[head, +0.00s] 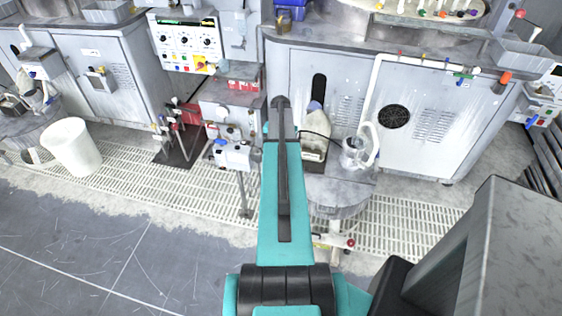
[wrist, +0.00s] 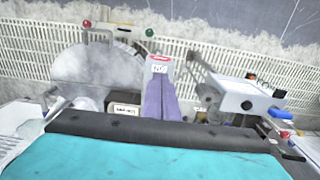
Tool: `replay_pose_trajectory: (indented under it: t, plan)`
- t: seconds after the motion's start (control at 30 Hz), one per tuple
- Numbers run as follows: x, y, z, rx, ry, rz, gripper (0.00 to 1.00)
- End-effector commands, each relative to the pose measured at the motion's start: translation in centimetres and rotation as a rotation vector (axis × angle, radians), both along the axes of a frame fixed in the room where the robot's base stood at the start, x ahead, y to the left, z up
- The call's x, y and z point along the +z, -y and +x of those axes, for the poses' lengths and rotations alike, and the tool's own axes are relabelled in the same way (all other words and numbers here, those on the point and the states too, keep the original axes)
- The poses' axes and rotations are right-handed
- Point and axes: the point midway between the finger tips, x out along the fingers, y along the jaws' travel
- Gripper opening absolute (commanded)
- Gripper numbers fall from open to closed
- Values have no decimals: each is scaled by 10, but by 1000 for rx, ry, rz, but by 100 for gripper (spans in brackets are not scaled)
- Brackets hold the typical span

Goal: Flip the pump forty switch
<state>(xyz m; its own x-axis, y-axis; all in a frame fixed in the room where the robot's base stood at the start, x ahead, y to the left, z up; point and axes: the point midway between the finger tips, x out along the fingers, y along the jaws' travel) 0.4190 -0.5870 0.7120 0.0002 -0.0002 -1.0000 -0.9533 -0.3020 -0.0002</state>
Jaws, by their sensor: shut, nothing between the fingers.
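I cannot pick out a switch marked pump forty. A white control panel (head: 186,42) with dials and coloured buttons stands at the upper left in the head view, its lettering too small to read. A small white box with blue knobs (head: 233,155) is left of my arm, and a white box with dark and blue knobs (wrist: 240,95) shows in the wrist view. A small lettered plate (wrist: 126,110) there is unreadable. My teal arm reaches toward the middle machine.
A grey cabinet (head: 440,105) with pipes and a vent stands beyond my arm. A white jug (head: 353,152) sits on the round grey stand (head: 352,195) right of my arm. A purple piece (wrist: 160,100) with a label is close in the wrist view.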

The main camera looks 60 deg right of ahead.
Motion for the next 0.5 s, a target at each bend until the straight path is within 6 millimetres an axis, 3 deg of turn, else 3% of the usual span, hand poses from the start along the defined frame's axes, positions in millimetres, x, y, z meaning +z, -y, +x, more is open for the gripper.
replay_pose_trajectory:
  t: [0.5]
  plan:
    - [27,0,0,0,0,0,0]
